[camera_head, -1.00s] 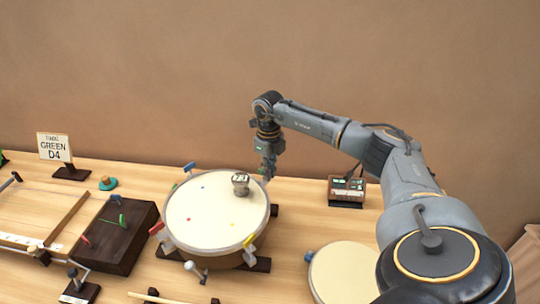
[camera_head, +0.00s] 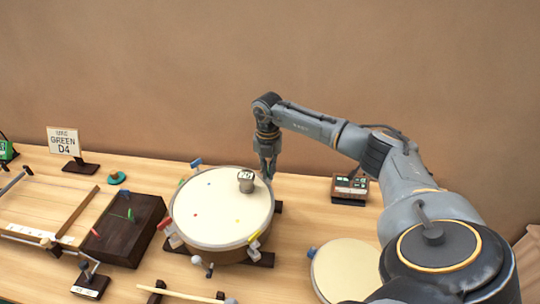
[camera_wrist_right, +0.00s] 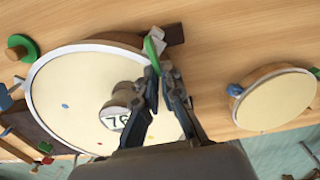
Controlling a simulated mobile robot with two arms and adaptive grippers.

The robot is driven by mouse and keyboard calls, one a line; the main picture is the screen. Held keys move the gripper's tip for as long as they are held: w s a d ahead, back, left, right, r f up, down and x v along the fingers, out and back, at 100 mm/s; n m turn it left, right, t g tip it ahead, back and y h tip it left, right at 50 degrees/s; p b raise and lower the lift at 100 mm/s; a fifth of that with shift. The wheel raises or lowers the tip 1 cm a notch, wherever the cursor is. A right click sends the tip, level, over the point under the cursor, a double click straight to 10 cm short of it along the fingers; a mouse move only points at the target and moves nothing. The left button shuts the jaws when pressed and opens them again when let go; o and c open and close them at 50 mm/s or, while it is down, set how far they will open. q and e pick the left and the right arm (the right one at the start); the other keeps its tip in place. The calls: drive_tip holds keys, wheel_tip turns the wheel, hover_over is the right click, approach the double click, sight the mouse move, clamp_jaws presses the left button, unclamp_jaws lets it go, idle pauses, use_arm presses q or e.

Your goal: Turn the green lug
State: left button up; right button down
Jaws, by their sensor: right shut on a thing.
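A round drum (camera_head: 222,210) with a cream head stands on dark feet, with coloured lugs around its rim. The green lug (camera_wrist_right: 151,48) shows at my right fingertips in the wrist view. In the head view it is hidden behind the gripper. My right gripper (camera_head: 267,172) points down at the drum's far right rim. In the wrist view its fingers (camera_wrist_right: 157,75) are closed on the green lug. A round gauge (camera_head: 246,182) sits on the drum head near the gripper; its display (camera_wrist_right: 115,120) appears to read 76. My left gripper is not in view.
A sign (camera_head: 63,142) reading "TUNE GREEN D4" stands at the back left. A dark box (camera_head: 122,230) lies left of the drum. A smaller drum (camera_head: 345,270) is at the front right, and a small device (camera_head: 349,188) stands behind it.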

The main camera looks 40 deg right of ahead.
drive_tip(key=m, duration=0.2)
drive_tip(key=w+m+p, duration=0.1)
drive_tip(key=m, duration=0.1)
drive_tip(key=shift+a+r, duration=0.15)
drive_tip(key=shift+w+m+p, duration=0.2)
drive_tip(key=shift+m+p, duration=0.1)
drive_tip(key=shift+m, duration=1.3)
drive_tip(key=c, duration=1.5)
unclamp_jaws()
wheel_tip(320, 180, up, 12)
